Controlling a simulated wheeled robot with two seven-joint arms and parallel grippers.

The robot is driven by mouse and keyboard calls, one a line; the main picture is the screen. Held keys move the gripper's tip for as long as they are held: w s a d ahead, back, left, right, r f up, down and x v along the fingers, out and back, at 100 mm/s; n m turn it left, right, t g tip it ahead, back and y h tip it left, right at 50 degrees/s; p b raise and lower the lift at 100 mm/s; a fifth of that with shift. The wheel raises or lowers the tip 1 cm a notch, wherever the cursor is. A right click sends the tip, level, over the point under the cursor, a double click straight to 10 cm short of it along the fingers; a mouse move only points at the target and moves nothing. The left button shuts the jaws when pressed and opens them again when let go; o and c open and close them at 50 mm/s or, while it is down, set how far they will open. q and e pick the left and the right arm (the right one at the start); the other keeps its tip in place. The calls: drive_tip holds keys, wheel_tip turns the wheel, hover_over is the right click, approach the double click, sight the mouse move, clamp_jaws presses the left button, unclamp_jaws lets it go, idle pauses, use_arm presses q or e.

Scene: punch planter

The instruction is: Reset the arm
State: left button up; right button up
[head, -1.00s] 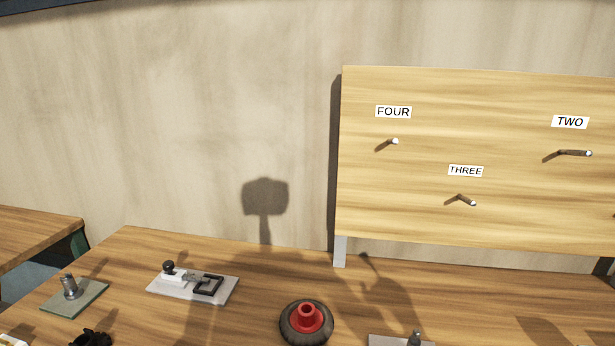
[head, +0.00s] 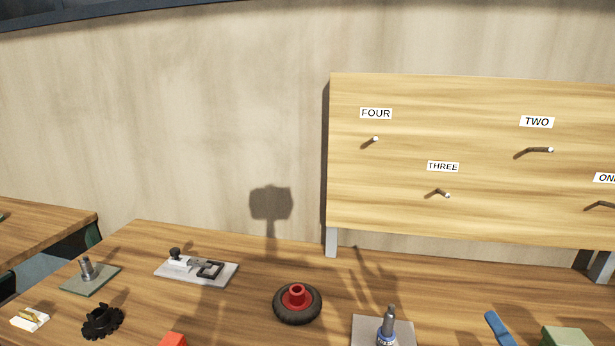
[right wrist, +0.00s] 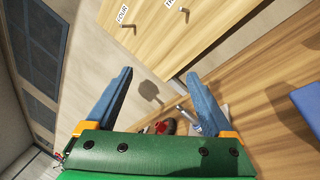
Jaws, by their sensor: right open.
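My right gripper (right wrist: 158,76) is open in the right wrist view, its two blue fingers spread wide from the green palm (right wrist: 160,155). Nothing is between the fingertips. In the head view, one blue finger (head: 499,329) and a bit of green show at the bottom right edge, over the table; the rest of this arm is out of frame. My left gripper is in neither view now.
A wooden table (head: 250,320) holds a black wheel with red hub (head: 297,301), a toggle clamp plate (head: 197,268), a plate with a post (head: 88,276), a black gear (head: 102,322) and a post on a grey plate (head: 386,330). Behind stands a pegboard (head: 470,205).

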drive_tip(key=s+d+f+m+g+h, duration=0.2)
drive_tip(key=f+m+g+h, duration=0.15)
drive_tip(key=f+m, duration=0.4)
drive_tip(key=s+d+f+m+g+h, duration=0.2)
drive_tip(key=f+m+g+h, duration=0.15)
drive_tip(key=m, duration=0.75)
drive_tip(key=s+a+f+m+g+y, duration=0.3)
drive_tip(key=s+a+f+g, duration=0.2)
drive_tip(key=a+f, duration=0.25)
drive_tip(key=s+a+f+m+g+y, duration=0.2)
drive_tip(key=s+a+f+g+y, duration=0.25)
drive_tip(key=a, duration=0.45)
drive_tip(key=s+f+g+b, duration=0.1)
drive_tip(key=s+f+b, duration=0.15)
drive_tip(key=f, duration=0.95)
drive_tip(key=s+f+b, duration=0.1)
drive_tip(key=f+b, duration=0.2)
drive_tip(key=f, duration=1)
drive_tip(key=s+d+f+g+h+b, duration=0.1)
drive_tip(key=s+f+b, duration=0.3)
drive_tip(key=s+f, duration=0.8)
wheel_tip(320, 180, down, 2)
drive_tip(key=shift+s+d, duration=0.2)
